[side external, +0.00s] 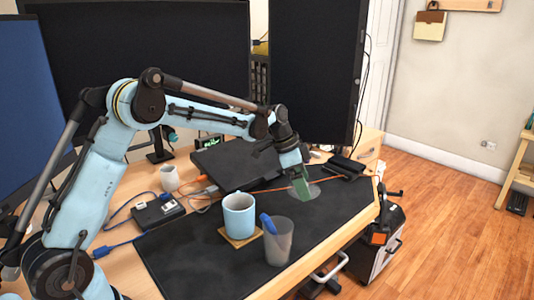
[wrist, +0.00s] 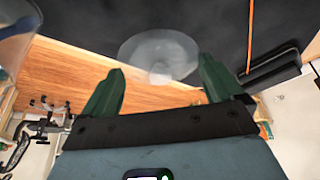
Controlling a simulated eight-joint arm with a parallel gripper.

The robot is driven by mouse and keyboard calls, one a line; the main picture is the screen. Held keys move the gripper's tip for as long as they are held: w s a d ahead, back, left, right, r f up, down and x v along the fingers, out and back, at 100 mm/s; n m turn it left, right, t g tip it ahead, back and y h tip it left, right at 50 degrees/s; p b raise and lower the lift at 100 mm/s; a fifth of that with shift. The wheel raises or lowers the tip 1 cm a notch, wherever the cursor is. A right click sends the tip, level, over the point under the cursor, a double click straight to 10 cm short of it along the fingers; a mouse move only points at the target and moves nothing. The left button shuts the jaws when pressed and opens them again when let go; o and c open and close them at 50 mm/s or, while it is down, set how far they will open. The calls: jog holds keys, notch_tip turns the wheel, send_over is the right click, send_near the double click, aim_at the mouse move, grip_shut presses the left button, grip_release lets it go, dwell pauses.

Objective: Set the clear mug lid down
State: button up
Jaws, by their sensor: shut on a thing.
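The clear mug lid (side external: 314,190) is a see-through round disc at the mat's right part, under my gripper (side external: 301,189). In the wrist view the lid (wrist: 158,52) is a pale disc at the green fingertips of my gripper (wrist: 160,80). The fingers stand apart on either side, and my gripper is shut on the lid. The lid is low over the dark mat (side external: 190,262); I cannot tell whether it touches the mat. A light blue mug (side external: 239,217) stands upright on a square wooden coaster (side external: 240,240), left of the lid.
A translucent cup (side external: 279,248) holding a blue object stands near the front edge. A white mug (side external: 169,179), a black box (side external: 158,210), a dark laptop-like slab (side external: 232,165) and an orange cable (side external: 250,189) lie behind. Monitors stand at the back. The mat's front left is bare.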

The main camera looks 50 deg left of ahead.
jog(key=s+d+r, duration=0.2)
jog(key=d+r, duration=0.1)
jog(key=d, duration=0.2)
send_over(297, 226)
jog(key=a, duration=0.1)
jog(key=f, duration=0.3)
jog(key=s+f, duration=0.1)
jog(key=f, duration=0.1)
jog(key=shift+f, duration=2.45)
jog(key=shift+f, duration=0.2)
jog(key=o, duration=0.8)
jog(key=shift+r, duration=0.15)
jog(key=v, duration=1.2)
